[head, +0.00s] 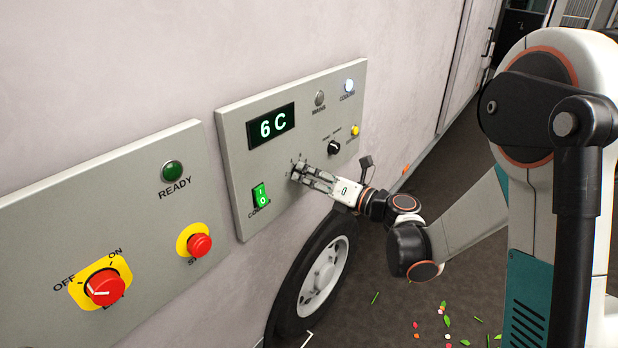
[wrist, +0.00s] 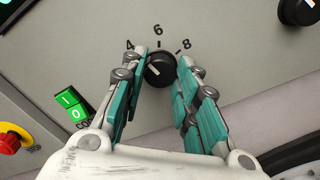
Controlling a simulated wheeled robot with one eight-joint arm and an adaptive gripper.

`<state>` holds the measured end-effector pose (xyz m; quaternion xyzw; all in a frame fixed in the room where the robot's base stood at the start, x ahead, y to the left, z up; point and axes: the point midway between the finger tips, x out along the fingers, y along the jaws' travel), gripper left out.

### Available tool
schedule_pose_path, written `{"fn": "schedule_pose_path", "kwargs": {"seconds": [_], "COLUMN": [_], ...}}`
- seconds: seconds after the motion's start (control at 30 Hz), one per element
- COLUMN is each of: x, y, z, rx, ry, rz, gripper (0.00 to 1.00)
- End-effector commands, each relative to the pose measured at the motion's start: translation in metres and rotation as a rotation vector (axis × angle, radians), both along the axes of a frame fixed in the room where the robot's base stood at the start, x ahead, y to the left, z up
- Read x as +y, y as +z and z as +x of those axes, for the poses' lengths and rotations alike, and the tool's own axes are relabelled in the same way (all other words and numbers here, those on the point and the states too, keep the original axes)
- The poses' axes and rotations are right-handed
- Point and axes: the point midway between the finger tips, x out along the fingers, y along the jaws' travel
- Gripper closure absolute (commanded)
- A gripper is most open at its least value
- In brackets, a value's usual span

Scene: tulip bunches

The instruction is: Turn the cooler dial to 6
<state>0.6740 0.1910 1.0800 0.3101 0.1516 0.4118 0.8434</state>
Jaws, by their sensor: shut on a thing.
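The cooler dial (wrist: 160,70) is a round black knob on a grey panel, with 4, 6 and 8 printed around its upper side in the wrist view. In the head view the fingers mostly hide the dial. The green display (head: 271,127) above it reads 6 C.
A lit green rocker switch (head: 261,195) sits left of the dial, and another black knob (head: 334,147) to its upper right. A white lamp (head: 348,86) is lit. A second panel with a red OFF/ON switch (head: 105,287) is at left. A wheel (head: 318,275) stands below.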

Motion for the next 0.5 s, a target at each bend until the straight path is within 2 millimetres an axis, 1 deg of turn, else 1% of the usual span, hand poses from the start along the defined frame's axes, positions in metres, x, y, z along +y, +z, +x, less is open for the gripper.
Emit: {"fn": "schedule_pose_path", "kwargs": {"seconds": [0.5], "x": [-0.0004], "y": [-0.0009], "z": [0.0005], "rx": [0.352], "ry": [-0.002], "rz": [0.275], "gripper": [0.95]}}
